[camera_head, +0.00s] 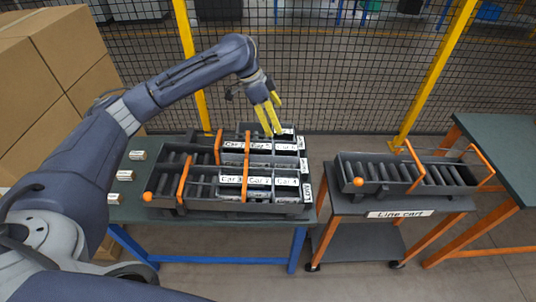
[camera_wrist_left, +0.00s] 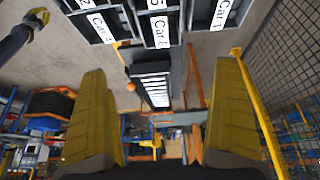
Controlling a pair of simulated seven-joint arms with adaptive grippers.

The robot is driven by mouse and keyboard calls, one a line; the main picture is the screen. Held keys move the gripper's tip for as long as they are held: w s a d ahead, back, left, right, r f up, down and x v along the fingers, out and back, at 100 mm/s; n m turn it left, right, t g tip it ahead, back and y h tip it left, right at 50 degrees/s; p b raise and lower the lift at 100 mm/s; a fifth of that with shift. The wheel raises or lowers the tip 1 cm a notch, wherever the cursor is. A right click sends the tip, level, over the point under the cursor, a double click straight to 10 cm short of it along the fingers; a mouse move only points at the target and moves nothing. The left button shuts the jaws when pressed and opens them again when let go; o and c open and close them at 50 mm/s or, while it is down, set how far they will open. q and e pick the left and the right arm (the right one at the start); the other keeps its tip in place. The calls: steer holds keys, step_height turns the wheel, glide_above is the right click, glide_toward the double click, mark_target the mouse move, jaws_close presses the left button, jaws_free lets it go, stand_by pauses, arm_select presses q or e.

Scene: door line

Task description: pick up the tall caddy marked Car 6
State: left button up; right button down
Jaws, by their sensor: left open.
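Several dark caddies with white labels stand in a rack (camera_head: 172,201) on the left table. The front row labels seem to read Car 3, Car 2 and another; the back row's are hard to read. In the left wrist view a middle label seems to read Car 6, on a caddy (camera_wrist_left: 146,24); a label at right seems to read Car 1. My left gripper (camera_head: 272,118) is open and empty, fingers pointing down above the back right of the rack, hiding part of it. Its yellow fingers show in the left wrist view (camera_wrist_left: 160,110). A yellow-tipped gripper, apparently my right (camera_wrist_left: 37,18), shows there, its fingers unclear.
Orange handles (camera_head: 249,160) rise above the rack. A line cart (camera_head: 400,214) with a roller tray (camera_head: 352,186) stands to the right, with a gap between. A mesh fence (camera_head: 330,90) with yellow posts runs behind. Cardboard boxes (camera_head: 50,80) are stacked at left. A green-topped table (camera_head: 500,140) stands at far right.

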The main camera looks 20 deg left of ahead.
arm_select(q)
steer(key=a, duration=0.2)
glide_toward(283, 147)
steer(key=x, duration=0.6)
steer(key=shift+f, duration=0.3)
steer(key=shift+x, duration=2.85)
steer(key=shift+w, duration=0.1)
steer(key=c, duration=1.5)
steer(key=shift+r, duration=0.1)
steer(key=shift+c, duration=0.7)
steer(key=shift+r, duration=0.1)
